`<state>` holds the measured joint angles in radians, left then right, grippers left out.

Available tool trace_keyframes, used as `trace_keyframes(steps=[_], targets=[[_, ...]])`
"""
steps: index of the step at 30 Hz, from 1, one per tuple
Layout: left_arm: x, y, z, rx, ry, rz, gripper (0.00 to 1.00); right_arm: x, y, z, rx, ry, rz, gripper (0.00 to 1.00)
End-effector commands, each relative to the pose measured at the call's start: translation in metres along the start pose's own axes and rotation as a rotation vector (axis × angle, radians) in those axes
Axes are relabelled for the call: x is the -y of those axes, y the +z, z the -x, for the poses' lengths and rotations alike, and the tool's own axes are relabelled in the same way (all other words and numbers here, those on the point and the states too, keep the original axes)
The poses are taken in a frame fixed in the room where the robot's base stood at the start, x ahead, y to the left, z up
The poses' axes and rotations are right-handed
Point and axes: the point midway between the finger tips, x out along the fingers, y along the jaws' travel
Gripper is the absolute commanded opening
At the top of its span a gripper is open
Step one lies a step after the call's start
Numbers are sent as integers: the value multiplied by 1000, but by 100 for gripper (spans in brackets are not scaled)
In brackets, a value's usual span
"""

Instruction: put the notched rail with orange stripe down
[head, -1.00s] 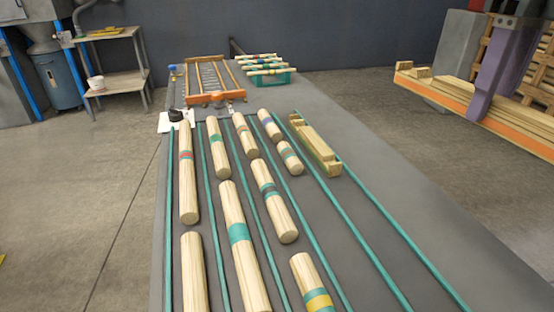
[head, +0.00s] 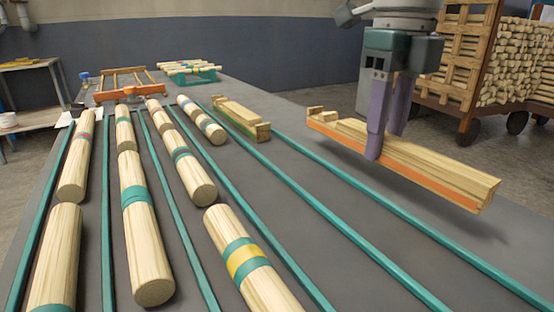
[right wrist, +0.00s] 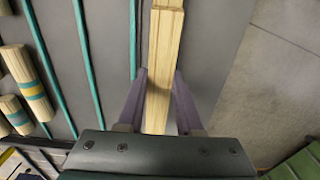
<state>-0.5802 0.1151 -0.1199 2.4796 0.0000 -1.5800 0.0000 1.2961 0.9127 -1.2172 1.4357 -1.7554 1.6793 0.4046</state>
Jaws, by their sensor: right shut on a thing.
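The notched rail with orange stripe (head: 440,178) is pale wood with an orange band along its side and a raised block at its far end. My right gripper (head: 384,148) is shut on it near its middle, with purple fingers on either side. The rail is held above the right part of the grey table, with a shadow below its near end. In the right wrist view the rail (right wrist: 164,50) runs lengthwise between the fingers (right wrist: 160,78). My left gripper is not in view.
A similar notched rail with a green stripe (head: 240,122) lies farther back on the table (head: 330,255). Teal strips (head: 330,212) divide lanes holding several striped round posts (head: 135,200). An orange-ended rack (head: 125,93) and teal crate (head: 190,76) stand behind. The right-hand table strip is bare.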

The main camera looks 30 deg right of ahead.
Motion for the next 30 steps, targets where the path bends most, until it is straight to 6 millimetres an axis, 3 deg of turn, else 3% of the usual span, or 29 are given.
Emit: trace_keyframes(steps=[1,5,17,18,21,30], targets=[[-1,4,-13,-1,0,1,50,-1,0,-15,-1,0,1,0],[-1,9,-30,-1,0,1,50,-4,0,-34,0,1,0,0],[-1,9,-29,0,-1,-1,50,-4,0,-35,0,1,0,0],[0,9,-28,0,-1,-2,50,-4,0,-35,0,0,0,37],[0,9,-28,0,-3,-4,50,-4,0,-35,0,0,0,47],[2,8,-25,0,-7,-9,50,-4,0,-28,1,0,0,47]])
